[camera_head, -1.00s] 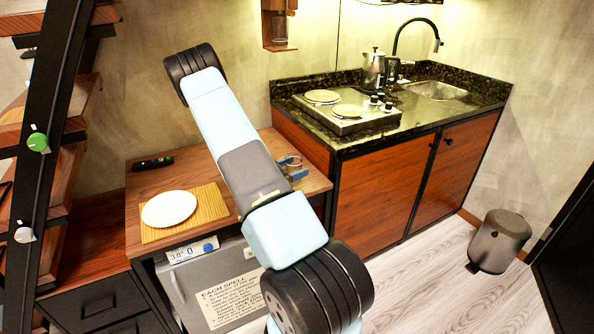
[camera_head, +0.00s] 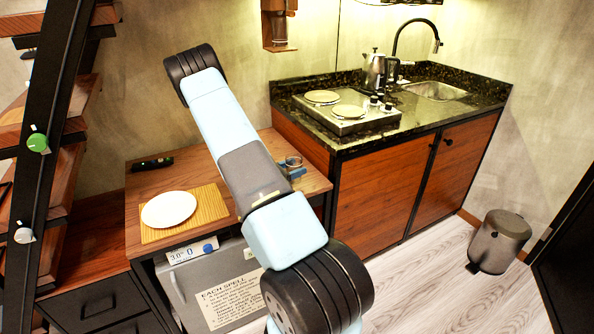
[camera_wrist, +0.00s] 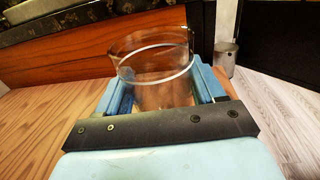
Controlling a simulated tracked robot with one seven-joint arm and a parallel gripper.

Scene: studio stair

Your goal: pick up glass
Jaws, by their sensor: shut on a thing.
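The glass (camera_wrist: 153,62) is a clear, open-topped tumbler. In the wrist view it stands upright between the two blue fingers of my gripper (camera_wrist: 165,90), which are shut on it from both sides. Its lower part is hidden behind my gripper's dark front plate. In the head view the glass (camera_head: 293,163) shows small at the right edge of the wooden table, partly hidden by my arm, with a blue fingertip of my gripper (camera_head: 297,173) beside it. I cannot tell whether its base touches the table.
A white plate (camera_head: 169,209) lies on a bamboo mat (camera_head: 213,203) on the table (camera_head: 140,188), with a dark object (camera_head: 152,163) behind it. The counter with a hotplate (camera_head: 346,120) and kettle (camera_head: 374,72) rises right of the table. A bin (camera_head: 499,241) stands on the floor.

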